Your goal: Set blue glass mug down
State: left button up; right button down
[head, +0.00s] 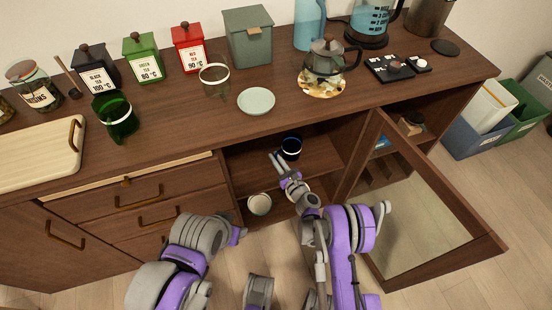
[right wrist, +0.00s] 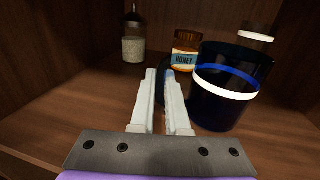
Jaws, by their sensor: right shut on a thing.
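The blue glass mug (head: 291,148) is dark blue with a white band near its rim. It is upright inside the open cabinet, over the upper shelf (head: 318,155). My right gripper (head: 275,157) reaches into the cabinet from the front, at the mug's left side. In the right wrist view the mug (right wrist: 224,102) is right of the fingers (right wrist: 163,78), which are shut on its handle side; the handle is mostly hidden. The mug's base is close to the shelf board, but I cannot tell whether it touches. My left gripper is not visible.
A honey jar (right wrist: 185,50) and a glass bottle (right wrist: 134,40) stand deeper in the cabinet. A pale cup (head: 259,204) sits lower down. The open cabinet door (head: 425,215) stands to the right. Shelf room is clear left of the gripper.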

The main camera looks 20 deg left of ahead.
jog(key=c, duration=1.4)
grip_release()
jog(key=shift+f, duration=0.2)
jog(key=o, duration=0.5)
jog(key=shift+r, duration=0.1)
